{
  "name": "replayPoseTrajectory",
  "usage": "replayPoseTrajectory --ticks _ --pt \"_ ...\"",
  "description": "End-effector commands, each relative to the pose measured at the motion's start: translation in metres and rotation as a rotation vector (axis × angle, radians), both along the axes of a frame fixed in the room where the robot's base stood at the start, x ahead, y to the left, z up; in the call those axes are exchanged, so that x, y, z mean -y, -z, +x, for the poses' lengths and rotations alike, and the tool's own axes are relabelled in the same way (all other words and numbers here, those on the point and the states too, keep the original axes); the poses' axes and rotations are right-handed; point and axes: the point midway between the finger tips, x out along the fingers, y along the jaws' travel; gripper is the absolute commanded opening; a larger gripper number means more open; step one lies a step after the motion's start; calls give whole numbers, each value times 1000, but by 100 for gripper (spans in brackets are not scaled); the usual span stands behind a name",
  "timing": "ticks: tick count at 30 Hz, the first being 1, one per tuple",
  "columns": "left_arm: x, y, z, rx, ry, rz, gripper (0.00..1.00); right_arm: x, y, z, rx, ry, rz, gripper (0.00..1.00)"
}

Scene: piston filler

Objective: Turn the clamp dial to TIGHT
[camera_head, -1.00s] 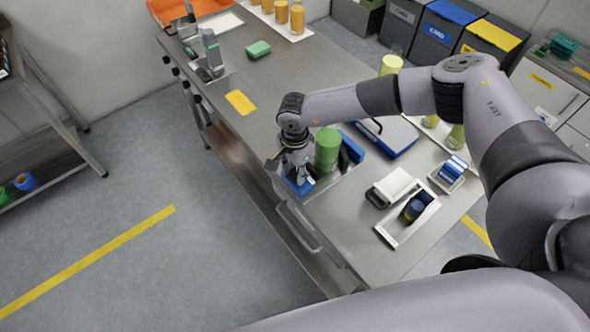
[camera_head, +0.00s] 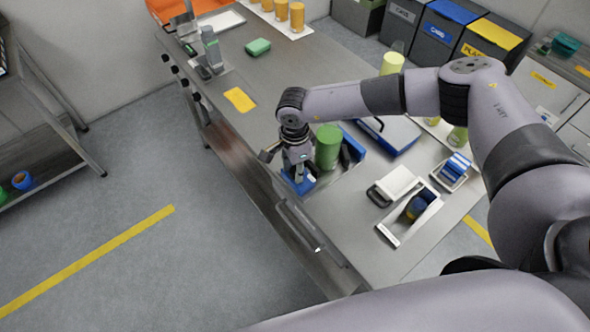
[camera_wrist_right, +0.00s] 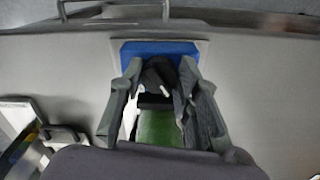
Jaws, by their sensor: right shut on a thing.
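The clamp dial (camera_wrist_right: 160,76) is a dark knob with a white pointer mark, on a blue block (camera_wrist_right: 130,50) in the right wrist view. My right gripper (camera_head: 299,180) points down over this block at the table's front edge and is shut on the dial. In the wrist view its two fingers (camera_wrist_right: 160,88) stand on either side of the knob. A green cylinder (camera_head: 327,147) stands upright right beside the gripper, and its green side also shows between the fingers (camera_wrist_right: 160,128). The dial is hidden in the head view; I cannot read its lettering. My left gripper is out of view.
A blue-and-dark block (camera_head: 354,146) stands behind the green cylinder. A white-topped blue case (camera_head: 392,131), a white box (camera_head: 398,181) and a tray (camera_head: 424,222) lie to the right. A rail runs along the table front (camera_head: 300,225). The tabletop left of the gripper is mostly clear.

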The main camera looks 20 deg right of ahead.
Motion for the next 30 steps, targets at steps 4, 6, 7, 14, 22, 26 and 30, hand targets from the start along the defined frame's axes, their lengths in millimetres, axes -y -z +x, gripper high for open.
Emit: replayPoseTrajectory --ticks 4,6,7,14,22,26,30 --pt "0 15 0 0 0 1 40 0 4 1 1 124 1 3" --pt "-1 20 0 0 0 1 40 0 4 1 2 185 1 3" --pt "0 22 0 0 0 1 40 0 4 1 2 212 1 3" --pt "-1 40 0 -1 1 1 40 0 4 2 2 411 2 3" --pt "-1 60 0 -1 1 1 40 1 4 3 2 645 1 3" --pt "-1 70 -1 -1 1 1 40 1 4 4 3 758 1 3" --pt "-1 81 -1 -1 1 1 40 1 4 4 3 878 1 3"
